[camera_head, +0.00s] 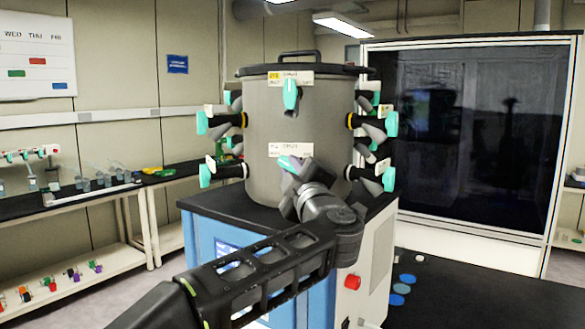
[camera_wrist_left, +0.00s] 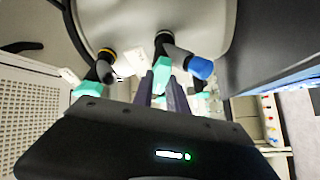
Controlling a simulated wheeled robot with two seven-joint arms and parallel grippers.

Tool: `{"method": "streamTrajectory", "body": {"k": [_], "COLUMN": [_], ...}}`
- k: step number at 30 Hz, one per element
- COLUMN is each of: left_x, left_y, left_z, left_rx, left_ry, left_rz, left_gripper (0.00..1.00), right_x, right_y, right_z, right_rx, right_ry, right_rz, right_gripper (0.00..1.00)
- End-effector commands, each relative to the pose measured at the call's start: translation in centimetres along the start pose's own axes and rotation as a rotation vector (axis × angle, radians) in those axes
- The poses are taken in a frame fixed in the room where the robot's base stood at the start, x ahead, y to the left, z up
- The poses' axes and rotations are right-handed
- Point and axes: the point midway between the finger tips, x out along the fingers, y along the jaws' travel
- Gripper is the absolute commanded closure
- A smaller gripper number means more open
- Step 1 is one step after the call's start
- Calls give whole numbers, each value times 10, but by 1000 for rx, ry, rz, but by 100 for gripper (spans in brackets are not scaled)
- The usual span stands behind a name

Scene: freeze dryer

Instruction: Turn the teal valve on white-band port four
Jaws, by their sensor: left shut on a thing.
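The grey drum of the freeze dryer (camera_head: 335,125) carries black ports with teal valves around its side. A lower front teal valve (camera_head: 287,162) sits just under a white label (camera_head: 290,150); it also shows in the left wrist view (camera_wrist_left: 161,73), on a black port with a pale band (camera_wrist_left: 163,37). My left gripper (camera_head: 294,172) is at this valve, its two dark fingers (camera_wrist_left: 161,92) shut on the teal part. The gripper and wrist hide the port behind it in the head view. My right gripper is in neither view.
An upper front valve (camera_head: 290,95) sits under a yellow-marked label. Other valves stick out left (camera_head: 205,175) and right (camera_head: 388,178).

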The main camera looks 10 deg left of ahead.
Motion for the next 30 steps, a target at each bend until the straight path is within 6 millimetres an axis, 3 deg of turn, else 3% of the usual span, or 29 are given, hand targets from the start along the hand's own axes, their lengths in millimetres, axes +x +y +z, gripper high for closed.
{"method": "streamTrajectory", "body": {"k": [13, 14, 21, 30], "left_x": [0, 0, 0, -1], "left_y": [0, 0, 0, 0], "left_z": [0, 0, 0, 0], "left_rx": [-16, -16, -14, -14], "left_ry": [0, 0, 0, 0], "left_rz": [-7, -7, -6, -5], "left_gripper": [100, 81, 62, 60], "right_x": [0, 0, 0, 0], "right_y": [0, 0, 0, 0], "right_z": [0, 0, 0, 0], "right_rx": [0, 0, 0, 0], "right_ry": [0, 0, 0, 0], "right_rz": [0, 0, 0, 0], "right_gripper": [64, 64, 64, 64]}}
